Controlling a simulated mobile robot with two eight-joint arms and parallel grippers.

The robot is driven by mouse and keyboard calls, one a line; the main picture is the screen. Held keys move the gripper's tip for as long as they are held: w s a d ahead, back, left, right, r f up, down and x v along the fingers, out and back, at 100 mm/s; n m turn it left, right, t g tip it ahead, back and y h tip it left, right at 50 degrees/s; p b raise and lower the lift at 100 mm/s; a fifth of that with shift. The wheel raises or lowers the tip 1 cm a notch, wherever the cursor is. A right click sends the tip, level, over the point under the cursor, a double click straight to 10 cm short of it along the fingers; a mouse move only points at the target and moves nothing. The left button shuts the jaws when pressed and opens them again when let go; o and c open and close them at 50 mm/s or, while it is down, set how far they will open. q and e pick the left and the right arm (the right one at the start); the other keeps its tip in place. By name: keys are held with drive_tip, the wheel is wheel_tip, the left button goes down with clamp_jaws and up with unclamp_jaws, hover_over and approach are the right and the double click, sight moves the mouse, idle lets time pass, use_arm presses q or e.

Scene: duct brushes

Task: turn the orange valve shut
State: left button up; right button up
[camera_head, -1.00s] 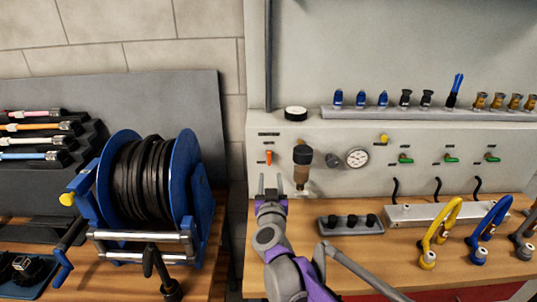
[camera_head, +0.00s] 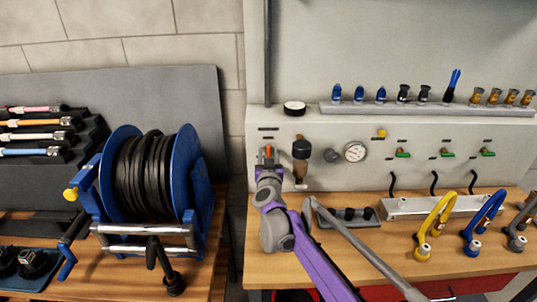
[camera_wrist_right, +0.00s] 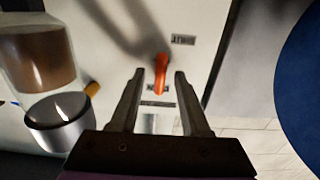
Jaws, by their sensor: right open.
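The orange valve (camera_head: 268,151) is a small lever on the pale panel at the left end. My right gripper (camera_head: 268,162) is in front of it and partly covers it. In the right wrist view the orange valve (camera_wrist_right: 161,76) shows between the two fingertips of my open right gripper (camera_wrist_right: 160,78), with a gap on each side. The lever lies roughly in line with the fingers. I cannot tell whether the fingertips reach past it in depth. A label sits beside the valve, and another is partly hidden. My left gripper is not in view.
A brown-bowled filter (camera_head: 300,160) stands close to the right of the valve; it also shows in the wrist view (camera_wrist_right: 38,58). A round gauge (camera_head: 355,151) and several green valves (camera_head: 403,154) are farther right. A blue hose reel (camera_head: 190,170) stands at left.

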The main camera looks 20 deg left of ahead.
clamp_jaws()
drive_tip(key=shift+m, duration=0.3)
drive_tip(key=m, duration=0.3)
drive_tip(key=shift+d+m, duration=0.1)
drive_tip(key=shift+m, duration=0.3)
drive_tip(key=shift+d+f+m+p, duration=0.15)
drive_tip(key=shift+m+p, duration=0.1)
drive_tip(key=shift+m, duration=3.1)
drive_tip(key=shift+d+f+m+p, duration=0.1)
drive_tip(key=shift+m+p, duration=0.1)
drive_tip(key=shift+m, duration=3.15)
